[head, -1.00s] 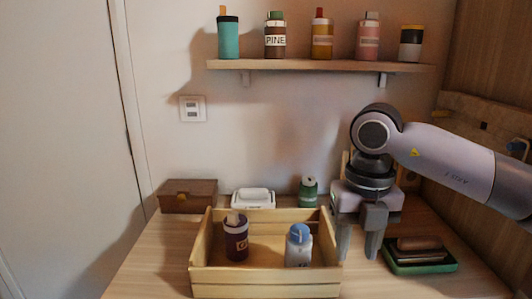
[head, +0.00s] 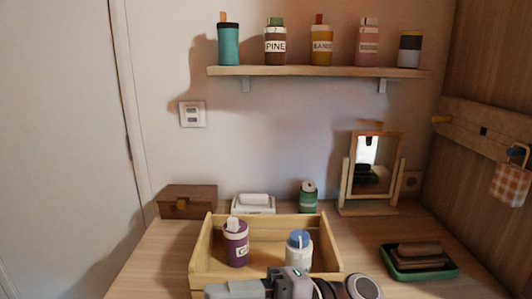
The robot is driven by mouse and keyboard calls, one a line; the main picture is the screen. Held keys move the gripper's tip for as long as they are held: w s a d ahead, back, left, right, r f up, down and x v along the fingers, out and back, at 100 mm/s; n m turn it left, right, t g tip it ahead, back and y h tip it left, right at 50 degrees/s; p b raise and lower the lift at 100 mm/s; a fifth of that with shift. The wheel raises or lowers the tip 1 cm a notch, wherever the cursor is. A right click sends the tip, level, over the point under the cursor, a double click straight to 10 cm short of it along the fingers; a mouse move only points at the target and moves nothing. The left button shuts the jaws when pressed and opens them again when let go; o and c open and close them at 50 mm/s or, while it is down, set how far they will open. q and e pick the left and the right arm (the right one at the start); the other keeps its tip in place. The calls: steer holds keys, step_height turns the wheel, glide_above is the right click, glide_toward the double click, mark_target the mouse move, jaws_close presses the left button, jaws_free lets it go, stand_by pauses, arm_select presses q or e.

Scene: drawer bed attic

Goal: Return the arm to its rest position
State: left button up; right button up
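My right arm lies low across the bottom edge of the head view, in front of the wooden crate (head: 215,262). Its gripper (head: 232,290) points left and is partly cut off by the frame edge. I cannot tell whether its fingers are apart or together, and I see nothing held in it. My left gripper is not in view.
The crate holds a purple bottle (head: 236,243) and a white bottle with a blue cap (head: 298,252). Behind it are a brown box (head: 188,201), a white container (head: 253,204), a green bottle (head: 308,197) and a mirror (head: 369,165). A green tray (head: 420,272) sits right. Several bottles line the shelf (head: 320,71).

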steer(key=w+d+f+m+t+h, duration=0.4)
steer(key=d+f+m+t, duration=0.3)
steer(key=m+t, duration=0.5)
steer(key=w+d+f+m+t+h, duration=0.3)
steer(key=d+f+m+t+h, duration=0.3)
steer(key=m+t, duration=0.55)
steer(key=s+d+f+m+g+h, duration=0.2)
steer(key=s+d+f+m, duration=0.1)
steer(key=f, duration=0.4)
steer(key=s+d+f+m+g+h, duration=0.3)
steer(key=s+d+f, duration=0.2)
steer(key=s+f, duration=0.1)
steer(key=s+d+f+m+g+h+p, duration=0.1)
steer(key=s+d+f+m+g+h, duration=0.1)
steer(key=f, duration=0.5)
steer(key=s+d+m+g, duration=0.1)
steer(key=s+d, duration=0.1)
steer(key=s, duration=0.1)
steer(key=shift+s+f, duration=0.25)
steer(key=shift+f, duration=0.1)
steer(key=shift+d+g, duration=0.1)
steer(key=shift+g, duration=0.15)
